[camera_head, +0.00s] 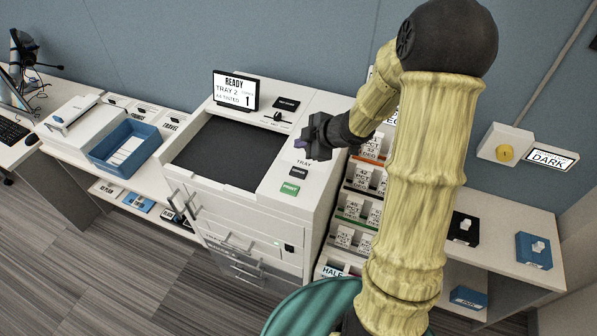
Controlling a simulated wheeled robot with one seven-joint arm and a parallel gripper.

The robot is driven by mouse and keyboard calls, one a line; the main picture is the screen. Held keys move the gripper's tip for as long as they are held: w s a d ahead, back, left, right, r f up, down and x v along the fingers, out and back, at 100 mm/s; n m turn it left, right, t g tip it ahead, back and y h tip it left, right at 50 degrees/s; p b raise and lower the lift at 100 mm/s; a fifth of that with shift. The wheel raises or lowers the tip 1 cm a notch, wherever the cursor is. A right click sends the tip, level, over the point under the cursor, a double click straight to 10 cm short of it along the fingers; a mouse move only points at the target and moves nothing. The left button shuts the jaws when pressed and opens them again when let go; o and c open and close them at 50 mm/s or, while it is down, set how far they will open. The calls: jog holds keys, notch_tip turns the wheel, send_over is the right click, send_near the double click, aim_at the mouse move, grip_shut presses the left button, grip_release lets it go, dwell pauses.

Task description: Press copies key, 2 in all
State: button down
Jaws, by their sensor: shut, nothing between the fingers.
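The printer (322,110) is a white cabinet with a dark top panel (228,153). Its display (235,90) reads READY, TRAY 2, A4 TINTED and a large 1. I cannot read which key is copies; part of the strip is hidden by my gripper. My gripper (303,144) is shut and empty over that strip, between the knob and the TRAY label. Contact cannot be told.
A blue tray (149,163) with papers stands left of the printer. Blue and black boxes, including one blue box (534,251), sit on the right counter. A yellow knob (505,153) is on the wall.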

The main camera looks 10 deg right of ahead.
aim_at(302, 173)
jog(key=shift+f+b, duration=4)
jog(key=shift+f, duration=0.25)
jog(key=shift+f, duration=0.4)
jog(key=shift+f+b, duration=0.45)
jog(key=shift+b, duration=0.1)
jog(key=shift+r+p, duration=0.9)
jog(key=shift+p, duration=0.05)
notch_tip(302, 173, up, 5)
jog(key=p, duration=0.5)
dwell(1.1)
